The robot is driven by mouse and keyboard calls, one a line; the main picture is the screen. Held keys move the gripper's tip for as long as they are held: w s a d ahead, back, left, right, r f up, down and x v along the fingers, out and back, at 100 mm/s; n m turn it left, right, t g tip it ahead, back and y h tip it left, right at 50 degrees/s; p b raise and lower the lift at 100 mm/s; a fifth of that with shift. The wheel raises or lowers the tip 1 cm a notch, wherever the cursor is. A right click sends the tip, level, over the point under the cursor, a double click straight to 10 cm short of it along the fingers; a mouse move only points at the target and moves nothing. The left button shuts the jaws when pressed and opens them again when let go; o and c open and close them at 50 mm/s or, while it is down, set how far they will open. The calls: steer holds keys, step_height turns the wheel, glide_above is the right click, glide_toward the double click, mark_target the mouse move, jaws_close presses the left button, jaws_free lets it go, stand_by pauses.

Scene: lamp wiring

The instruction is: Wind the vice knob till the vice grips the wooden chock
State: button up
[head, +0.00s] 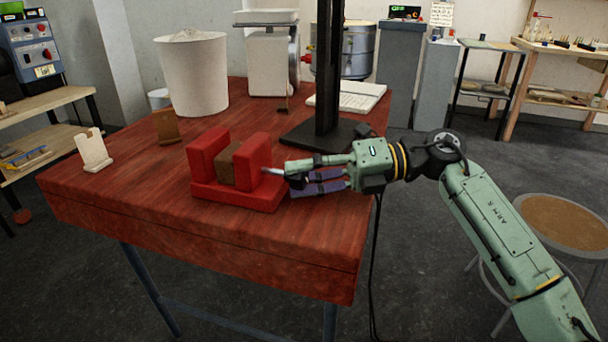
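The red vice (235,197) stands on the red wooden table, with two upright jaws. The brown wooden chock (229,163) sits between the jaws. It looks close to both, but I cannot tell whether the right jaw (252,158) touches it. A small metal end (273,171), seemingly the vice's screw or knob, shows at the right of the right jaw. My gripper (292,171) reaches in from the right, level with it, its fingertips at the vice's right side. The fingers hide the knob, so whether they are closed on it is unclear.
Purplish pieces (320,187) lie beneath my gripper. A black post on a base (326,130) stands just behind it. A cream notched stand (94,151), a brown stand (166,127) and a white bucket (193,75) are to the left. The table's front (230,250) is clear.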

steer(key=o, duration=0.3)
stand_by(0.5)
